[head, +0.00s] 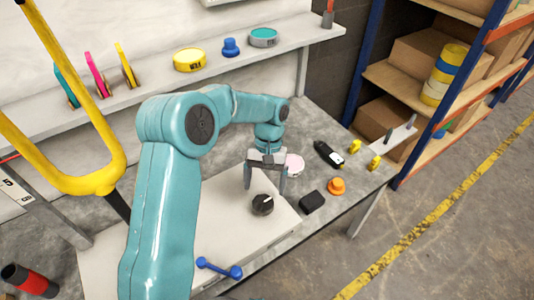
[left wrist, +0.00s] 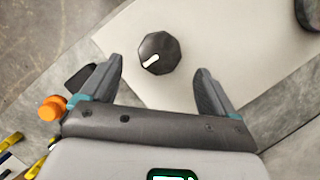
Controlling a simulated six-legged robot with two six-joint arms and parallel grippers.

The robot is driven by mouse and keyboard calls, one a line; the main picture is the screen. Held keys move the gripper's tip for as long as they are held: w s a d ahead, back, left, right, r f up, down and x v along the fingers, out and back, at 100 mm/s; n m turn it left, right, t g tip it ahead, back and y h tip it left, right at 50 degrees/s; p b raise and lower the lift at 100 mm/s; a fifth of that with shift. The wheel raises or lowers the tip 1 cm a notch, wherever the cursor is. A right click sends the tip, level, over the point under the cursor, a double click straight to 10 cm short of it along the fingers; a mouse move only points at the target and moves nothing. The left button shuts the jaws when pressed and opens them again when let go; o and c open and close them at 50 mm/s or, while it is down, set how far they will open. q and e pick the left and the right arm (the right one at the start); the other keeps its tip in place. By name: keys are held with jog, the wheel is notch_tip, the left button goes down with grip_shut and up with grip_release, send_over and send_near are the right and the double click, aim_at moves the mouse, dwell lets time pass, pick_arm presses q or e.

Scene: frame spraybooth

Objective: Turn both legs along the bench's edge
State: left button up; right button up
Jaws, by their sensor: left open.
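The grey bench (head: 335,205) runs along the wall, with a pale flat board (head: 225,235) on it. A black knob (head: 262,204) with a white pointer mark sits on the board; it also shows in the left wrist view (left wrist: 159,53). My left gripper (head: 265,183) is open above the knob. In the left wrist view the knob lies beyond the spread, empty fingers (left wrist: 158,85), nearer the left one. Two small yellow pieces (head: 355,146) (head: 375,163) lie near the bench's right edge. I cannot tell which parts are the legs. My right gripper is not in view.
A black block (head: 312,201), an orange knob-like piece (head: 336,186), a black device (head: 328,154) and a blue double-ended piece (head: 219,268) lie around. A wall ledge (head: 215,68) holds tapes. A yellow tube loop (head: 85,180) stands at left, shelving (head: 385,76) at right.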

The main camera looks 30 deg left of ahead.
pick_arm(q)
jog(key=p+v, duration=0.2)
jog(key=v, duration=0.9)
